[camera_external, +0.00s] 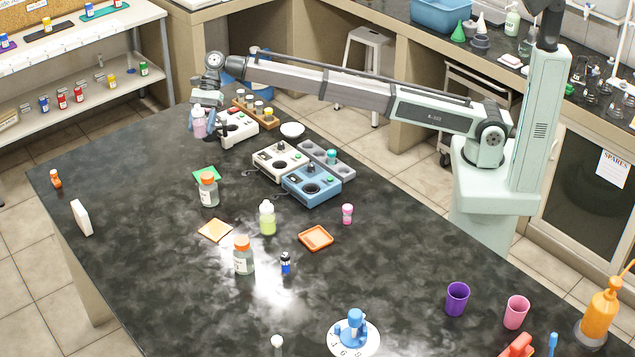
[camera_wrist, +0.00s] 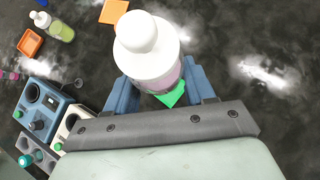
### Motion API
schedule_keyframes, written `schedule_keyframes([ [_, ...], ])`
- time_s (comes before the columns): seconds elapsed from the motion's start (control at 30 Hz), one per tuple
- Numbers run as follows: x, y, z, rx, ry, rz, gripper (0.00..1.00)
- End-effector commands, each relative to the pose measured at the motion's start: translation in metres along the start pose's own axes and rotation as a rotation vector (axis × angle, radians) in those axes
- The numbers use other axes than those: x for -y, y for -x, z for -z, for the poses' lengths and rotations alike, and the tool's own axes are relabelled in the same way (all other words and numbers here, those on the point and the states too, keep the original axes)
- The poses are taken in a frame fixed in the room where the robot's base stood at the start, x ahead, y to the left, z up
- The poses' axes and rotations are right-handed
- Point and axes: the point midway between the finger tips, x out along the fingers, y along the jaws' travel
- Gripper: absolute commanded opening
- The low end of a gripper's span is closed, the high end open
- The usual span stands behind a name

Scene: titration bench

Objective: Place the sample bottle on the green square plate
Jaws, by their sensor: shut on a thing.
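The sample bottle (camera_external: 199,120), seemingly the white-capped one with pale pink-lilac contents, is held by my gripper (camera_external: 201,132) at the far end of the bench. In the wrist view the bottle (camera_wrist: 150,60) stands between my blue fingers (camera_wrist: 158,92), which are shut on it. The green square plate (camera_external: 204,174) lies flat on the bench, nearer the camera than my gripper and partly hidden by an orange-capped bottle (camera_external: 209,192). In the wrist view the plate (camera_wrist: 174,96) shows as a green patch beyond the held bottle, mostly hidden. The bottle's base is hard to see.
Stirrer units (camera_external: 281,160) and a blue one (camera_external: 311,184) stand right of the plate. A white bowl (camera_external: 292,130) and a vial rack (camera_external: 256,110) are near my gripper. The bench's left side is mostly clear.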

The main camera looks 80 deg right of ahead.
Motion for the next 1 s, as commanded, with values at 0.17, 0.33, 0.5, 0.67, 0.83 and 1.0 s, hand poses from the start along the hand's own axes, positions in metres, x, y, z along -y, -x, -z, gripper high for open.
schedule_keyframes([
  [0.17,-0.002,-0.025,0.024,0.018,-0.001,-0.001,0.11],
  [0.33,-0.001,-0.038,0.037,0.026,0.001,-0.001,0.11],
  [0.5,-0.001,-0.050,0.048,0.028,0.000,0.000,0.11],
  [0.67,-0.002,-0.067,0.065,0.028,0.000,-0.002,0.11],
  [0.83,-0.002,-0.083,0.081,0.028,0.001,0.000,0.11],
  [1.0,-0.002,-0.092,0.089,0.028,0.001,-0.001,0.11],
])
